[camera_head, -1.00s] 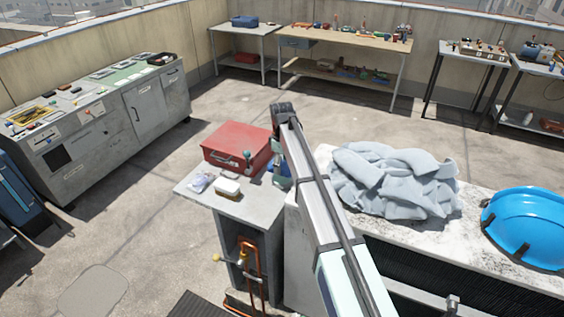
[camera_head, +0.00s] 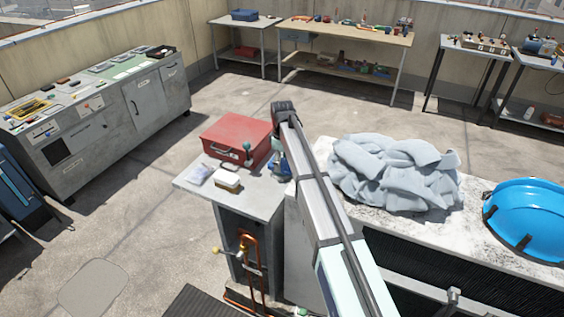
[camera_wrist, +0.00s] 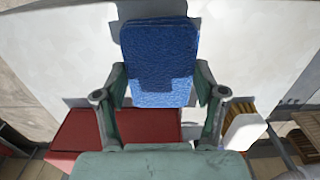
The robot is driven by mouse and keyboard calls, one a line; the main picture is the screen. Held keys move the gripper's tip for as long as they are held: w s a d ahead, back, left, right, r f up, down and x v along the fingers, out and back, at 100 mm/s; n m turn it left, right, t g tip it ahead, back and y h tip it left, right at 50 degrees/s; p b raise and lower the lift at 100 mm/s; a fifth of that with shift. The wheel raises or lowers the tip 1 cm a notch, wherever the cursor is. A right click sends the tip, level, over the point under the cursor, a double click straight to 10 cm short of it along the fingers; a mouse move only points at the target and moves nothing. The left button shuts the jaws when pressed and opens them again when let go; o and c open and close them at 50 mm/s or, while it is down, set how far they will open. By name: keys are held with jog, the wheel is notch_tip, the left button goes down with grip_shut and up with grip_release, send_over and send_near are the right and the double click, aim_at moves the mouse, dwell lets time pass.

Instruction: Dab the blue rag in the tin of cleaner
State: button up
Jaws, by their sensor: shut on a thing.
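A blue textured rag (camera_wrist: 160,50) stands up between the fingers of my gripper (camera_wrist: 160,82) in the wrist view. The gripper is shut on the rag's lower part, and the rag extends beyond the fingertips against a pale background. In the head view my gripper (camera_head: 281,160) hangs low at the far end of my arm, over the right part of the small grey table (camera_head: 248,206), beside the red toolbox. The arm partly hides it, and only a bit of blue shows there. I cannot pick out the tin of cleaner in either view.
The red toolbox (camera_head: 234,141) stands at the table's back. A white-topped block (camera_head: 228,179) and a clear bag (camera_head: 197,174) lie at its front. A grey cloth heap (camera_head: 395,172) and a blue hard hat (camera_head: 527,215) rest on the pale-topped unit at right. Open floor lies left.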

aim_at(282, 163)
jog(key=shift+f, duration=0.6)
dwell(1.5)
jog(key=shift+r+p, duration=1.6)
jog(key=shift+r, duration=1.95)
